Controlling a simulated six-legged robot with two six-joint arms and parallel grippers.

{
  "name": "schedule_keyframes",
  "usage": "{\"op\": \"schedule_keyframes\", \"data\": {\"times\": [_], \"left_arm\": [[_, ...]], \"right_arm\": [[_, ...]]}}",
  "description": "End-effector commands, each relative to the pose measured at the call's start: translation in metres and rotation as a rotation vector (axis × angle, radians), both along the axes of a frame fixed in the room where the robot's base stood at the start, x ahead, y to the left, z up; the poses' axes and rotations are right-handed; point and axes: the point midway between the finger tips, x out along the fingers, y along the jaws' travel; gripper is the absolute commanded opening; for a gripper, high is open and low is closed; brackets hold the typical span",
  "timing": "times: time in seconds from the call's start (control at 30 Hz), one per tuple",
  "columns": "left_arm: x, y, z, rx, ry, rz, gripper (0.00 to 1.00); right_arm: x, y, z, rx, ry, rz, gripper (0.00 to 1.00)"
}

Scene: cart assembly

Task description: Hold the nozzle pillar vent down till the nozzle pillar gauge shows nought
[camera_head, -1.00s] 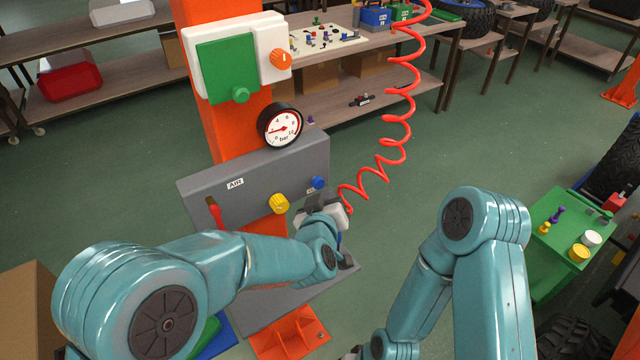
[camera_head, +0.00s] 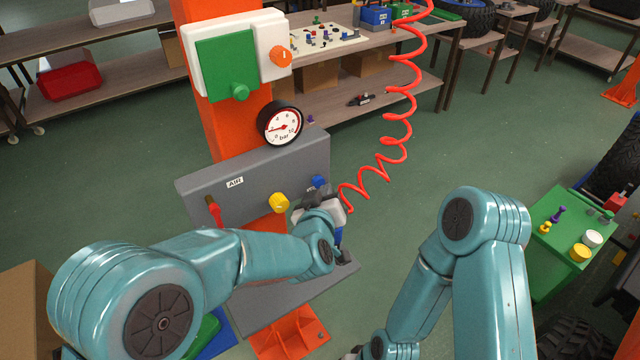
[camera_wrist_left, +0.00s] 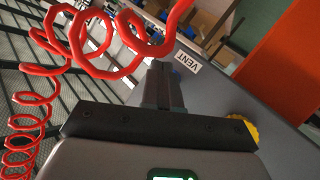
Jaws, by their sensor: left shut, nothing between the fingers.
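The nozzle pillar's grey box holds a blue vent button (camera_head: 318,183) at its right end, partly covered by my gripper. My left gripper (camera_head: 316,192) is shut and empty, with its fingertips at the blue button; I cannot tell whether they press it. My right gripper's fingers are out of view.
A yellow knob (camera_head: 279,203) and a red lever (camera_head: 214,212) sit left of the vent on the box. A red coiled hose (camera_head: 398,128) hangs close to the right of my left gripper. A green cabinet (camera_head: 560,235) stands at the right.

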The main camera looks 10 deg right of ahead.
Motion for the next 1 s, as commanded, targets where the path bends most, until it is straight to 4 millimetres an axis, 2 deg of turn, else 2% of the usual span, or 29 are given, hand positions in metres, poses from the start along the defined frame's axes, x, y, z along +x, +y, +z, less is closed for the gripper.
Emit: {"op": "schedule_keyframes", "data": {"times": [1.0], "left_arm": [[0.0080,0.0029,-0.0004,0.000,0.000,0.000,0.00]], "right_arm": [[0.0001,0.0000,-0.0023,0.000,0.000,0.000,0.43]]}}
